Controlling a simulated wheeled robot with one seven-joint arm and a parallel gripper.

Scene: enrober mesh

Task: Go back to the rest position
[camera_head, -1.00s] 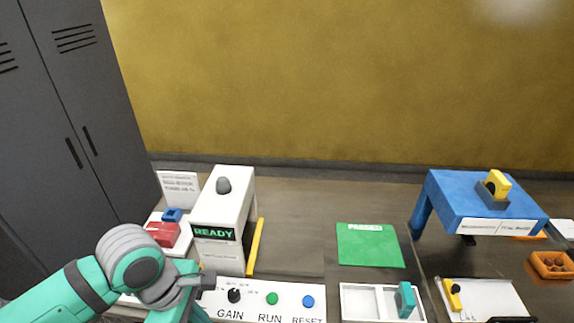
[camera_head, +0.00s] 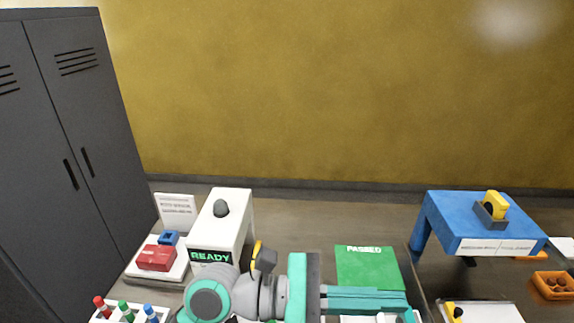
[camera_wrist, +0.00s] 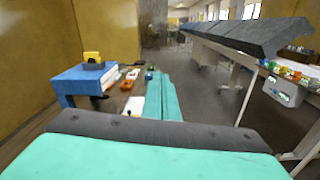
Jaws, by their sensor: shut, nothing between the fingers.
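My gripper (camera_head: 404,304) reaches sideways to the right across the lower part of the head view, over the bench front. Its teal fingers lie together, shut and empty; they also show in the wrist view (camera_wrist: 161,98), pointing along the bench. The white machine (camera_head: 229,212) with a green READY display (camera_head: 211,257) stands to the left of my gripper. My arm hides most of the control panel in front of the machine. The green PASSED mat (camera_head: 367,268) lies just behind my fingers.
A blue stand (camera_head: 470,213) carries a yellow-and-black tool (camera_head: 495,204) at right; the stand also shows in the wrist view (camera_wrist: 82,80). An orange tray (camera_head: 553,285) lies farther right. Capped markers (camera_head: 125,311) stand at front left, near a red block (camera_head: 157,257). Dark lockers (camera_head: 70,140) stand left.

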